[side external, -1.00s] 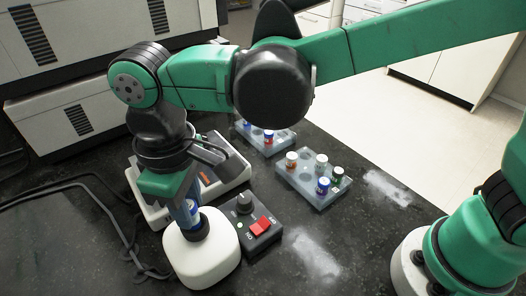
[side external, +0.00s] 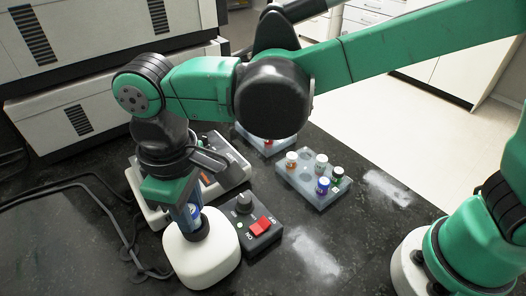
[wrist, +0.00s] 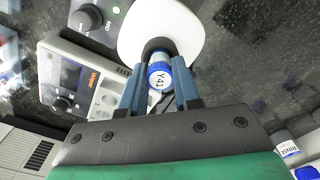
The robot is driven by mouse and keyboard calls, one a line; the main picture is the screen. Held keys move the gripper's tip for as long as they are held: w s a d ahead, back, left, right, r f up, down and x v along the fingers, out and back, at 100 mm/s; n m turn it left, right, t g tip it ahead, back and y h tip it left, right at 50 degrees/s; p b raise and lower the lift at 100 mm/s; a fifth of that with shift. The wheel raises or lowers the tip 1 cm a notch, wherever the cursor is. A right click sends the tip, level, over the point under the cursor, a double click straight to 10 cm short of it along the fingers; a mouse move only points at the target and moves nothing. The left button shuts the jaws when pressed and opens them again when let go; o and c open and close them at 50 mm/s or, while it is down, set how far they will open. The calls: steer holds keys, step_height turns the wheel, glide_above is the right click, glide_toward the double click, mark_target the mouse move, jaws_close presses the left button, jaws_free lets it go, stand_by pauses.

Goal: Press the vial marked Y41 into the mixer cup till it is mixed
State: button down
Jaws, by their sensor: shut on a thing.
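The vial marked Y41 (wrist: 158,75) has a blue cap with a white label, and the mark reads in the wrist view. My gripper (side external: 190,212) is shut on it, one finger on each side. The vial (side external: 194,211) points down at the dark cup (wrist: 158,46) on top of the white rounded mixer (side external: 201,258). Its lower end appears to be in the cup; how deep it sits is hidden. The mixer's control box (side external: 252,228) has a black knob, a red switch and a lit green light.
A rack (side external: 313,193) with several vials stands right of the mixer, with another rack (side external: 262,146) behind it, partly hidden by my arm. A grey-white instrument (wrist: 95,85) stands close behind the gripper. A vial labelled RINSE (wrist: 287,148) shows in the wrist view. Cables lie at left.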

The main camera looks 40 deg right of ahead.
steer(key=shift+f, duration=0.3)
stand_by(0.4)
steer(key=shift+r, duration=0.1)
stand_by(1.6)
steer(key=shift+r, duration=2.9)
steer(key=w+d+r+m, duration=0.1)
steer(key=w+d+m, duration=0.2)
steer(key=d, duration=0.9)
steer(key=w+d+m, duration=0.4)
steer(key=d+m, duration=0.1)
steer(key=d, duration=0.8)
steer(key=shift+w+d+r, duration=0.2)
steer(key=shift+d+r, duration=0.05)
steer(key=shift+r, duration=0.1)
